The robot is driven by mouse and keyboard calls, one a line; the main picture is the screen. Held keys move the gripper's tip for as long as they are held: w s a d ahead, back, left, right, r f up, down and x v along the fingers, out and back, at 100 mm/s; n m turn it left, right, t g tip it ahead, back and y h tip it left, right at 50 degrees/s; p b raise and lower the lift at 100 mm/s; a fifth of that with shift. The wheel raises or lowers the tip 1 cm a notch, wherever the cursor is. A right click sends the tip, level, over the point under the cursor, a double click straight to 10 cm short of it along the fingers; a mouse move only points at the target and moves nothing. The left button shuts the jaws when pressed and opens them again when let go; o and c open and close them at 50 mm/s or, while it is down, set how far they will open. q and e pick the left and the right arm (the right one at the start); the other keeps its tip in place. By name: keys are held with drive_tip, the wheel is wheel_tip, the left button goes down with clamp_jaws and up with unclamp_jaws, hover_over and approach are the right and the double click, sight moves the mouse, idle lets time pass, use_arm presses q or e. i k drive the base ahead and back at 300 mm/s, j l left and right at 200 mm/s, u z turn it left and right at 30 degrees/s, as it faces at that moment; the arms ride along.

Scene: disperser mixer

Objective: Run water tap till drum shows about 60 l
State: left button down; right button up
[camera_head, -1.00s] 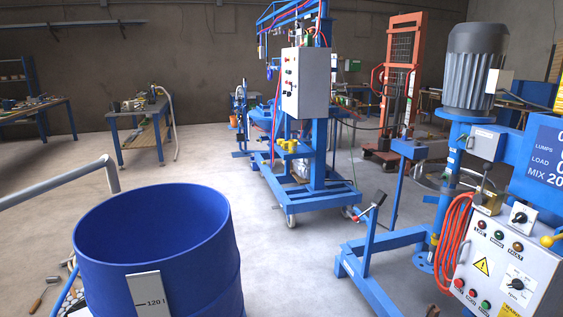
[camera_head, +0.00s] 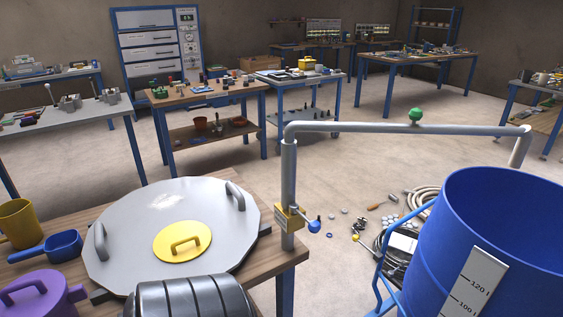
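The blue drum (camera_head: 440,255) stands upright at the right. Its pale level scale (camera_head: 473,285) shows marks for 120 l and 100 l; lower marks are cut off by the frame's bottom edge. I cannot see any water in the part of the drum that shows. A grey water pipe (camera_head: 380,127) rises from the wooden table and runs right, its spout (camera_head: 520,150) bent down at the drum's far rim. The tap (camera_head: 289,216) is a yellow block with a blue ball-ended lever (camera_head: 313,226) on the upright pipe. A green knob (camera_head: 415,115) sits on top of the horizontal pipe. Neither gripper shows.
A hose (camera_head: 423,198) and loose tools lie on the floor beside the drum.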

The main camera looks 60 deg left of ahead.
sight(314, 226)
drive_tip(key=u, duration=1.8)
